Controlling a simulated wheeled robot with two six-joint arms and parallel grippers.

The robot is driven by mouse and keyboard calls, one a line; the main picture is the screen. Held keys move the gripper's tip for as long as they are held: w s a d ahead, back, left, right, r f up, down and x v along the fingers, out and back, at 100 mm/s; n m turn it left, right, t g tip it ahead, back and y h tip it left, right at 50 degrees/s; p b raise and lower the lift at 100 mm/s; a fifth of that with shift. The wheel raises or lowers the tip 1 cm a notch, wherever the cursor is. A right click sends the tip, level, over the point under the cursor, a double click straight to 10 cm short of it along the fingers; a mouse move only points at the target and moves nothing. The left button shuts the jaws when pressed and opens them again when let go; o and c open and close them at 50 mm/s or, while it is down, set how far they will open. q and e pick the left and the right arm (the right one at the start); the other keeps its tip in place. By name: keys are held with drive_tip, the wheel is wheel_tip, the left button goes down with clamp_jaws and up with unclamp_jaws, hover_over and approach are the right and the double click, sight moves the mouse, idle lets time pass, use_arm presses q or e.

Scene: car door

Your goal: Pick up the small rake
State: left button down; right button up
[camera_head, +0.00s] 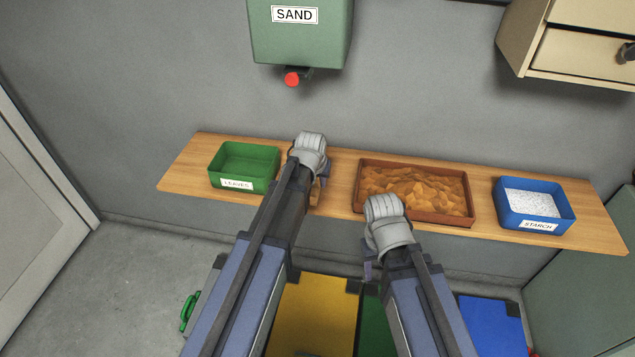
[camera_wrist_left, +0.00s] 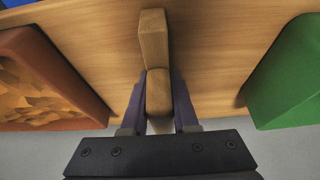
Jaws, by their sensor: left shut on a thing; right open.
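The small rake (camera_wrist_left: 154,42) shows in the left wrist view as a pale wooden handle in two blocky parts, over the wooden shelf; no tines can be made out. My left gripper (camera_wrist_left: 158,100) is shut on this handle, one dark finger on each side. In the head view the left gripper (camera_head: 317,190) is over the shelf between the green leaves box and the brown tray, and my arm hides most of the rake. My right gripper (camera_head: 370,262) is open and empty, in front of the shelf below the brown tray.
The wooden shelf (camera_head: 340,167) carries a green leaves box (camera_head: 243,167), a brown tray of dry leaves (camera_head: 415,192) and a blue starch box (camera_head: 535,204). A green sand dispenser (camera_head: 300,40) with a red knob hangs above. Yellow and blue bins stand below.

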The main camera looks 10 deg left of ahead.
use_arm(q)
drive_tip(key=shift+r, duration=0.1)
idle(0.5)
wheel_tip(320, 180, up, 10)
drive_tip(key=p, duration=1)
drive_tip(key=shift+d, duration=0.15)
